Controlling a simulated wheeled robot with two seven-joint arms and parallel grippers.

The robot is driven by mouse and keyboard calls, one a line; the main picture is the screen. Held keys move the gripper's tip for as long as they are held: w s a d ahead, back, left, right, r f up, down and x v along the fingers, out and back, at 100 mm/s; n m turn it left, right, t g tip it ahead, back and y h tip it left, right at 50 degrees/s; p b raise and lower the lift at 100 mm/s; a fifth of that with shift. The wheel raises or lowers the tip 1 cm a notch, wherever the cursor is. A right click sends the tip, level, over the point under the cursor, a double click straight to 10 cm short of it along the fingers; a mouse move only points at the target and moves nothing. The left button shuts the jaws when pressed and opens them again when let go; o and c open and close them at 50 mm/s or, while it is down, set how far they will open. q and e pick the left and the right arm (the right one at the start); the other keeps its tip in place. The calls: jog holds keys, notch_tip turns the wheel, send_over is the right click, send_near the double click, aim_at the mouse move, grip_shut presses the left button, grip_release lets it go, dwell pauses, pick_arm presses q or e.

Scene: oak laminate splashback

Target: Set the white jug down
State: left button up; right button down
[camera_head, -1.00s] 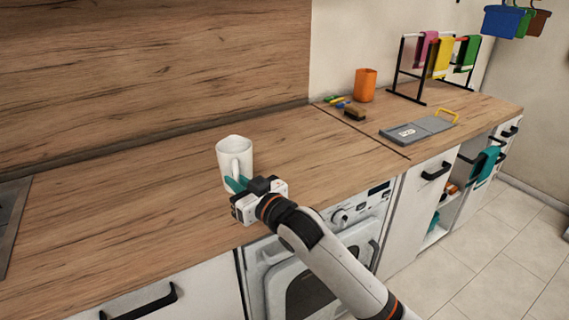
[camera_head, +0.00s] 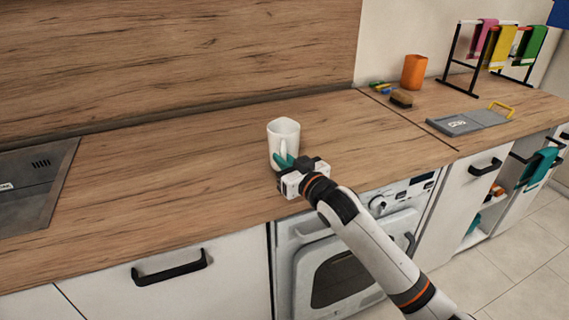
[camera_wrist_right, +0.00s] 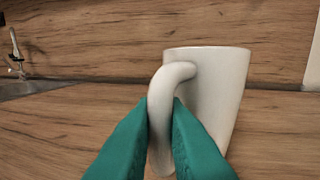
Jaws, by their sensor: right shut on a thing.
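The white jug (camera_head: 285,133) is upright at the worktop (camera_head: 180,180), near its front edge in the head view. I cannot tell whether its base touches the wood. My right gripper (camera_head: 284,161) is shut on the jug's handle. In the right wrist view the jug (camera_wrist_right: 218,90) shows large, with its handle between the two teal fingers of the right gripper (camera_wrist_right: 160,125). The jug's base is hidden there behind a finger. My left gripper is not in view.
A sink (camera_head: 38,185) lies at the left. An orange cup (camera_head: 414,72), a brush (camera_head: 401,99), a grey board (camera_head: 468,122) and a towel rack (camera_head: 478,60) stand at the right. The worktop on both sides of the jug is clear.

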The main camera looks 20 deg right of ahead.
jog(key=shift+f, duration=0.4)
jog(key=shift+f, duration=0.15)
jog(key=c, duration=1.5)
grip_release()
jog(key=shift+o, duration=0.2)
jog(key=v, duration=1.2)
jog(key=shift+b, duration=0.35)
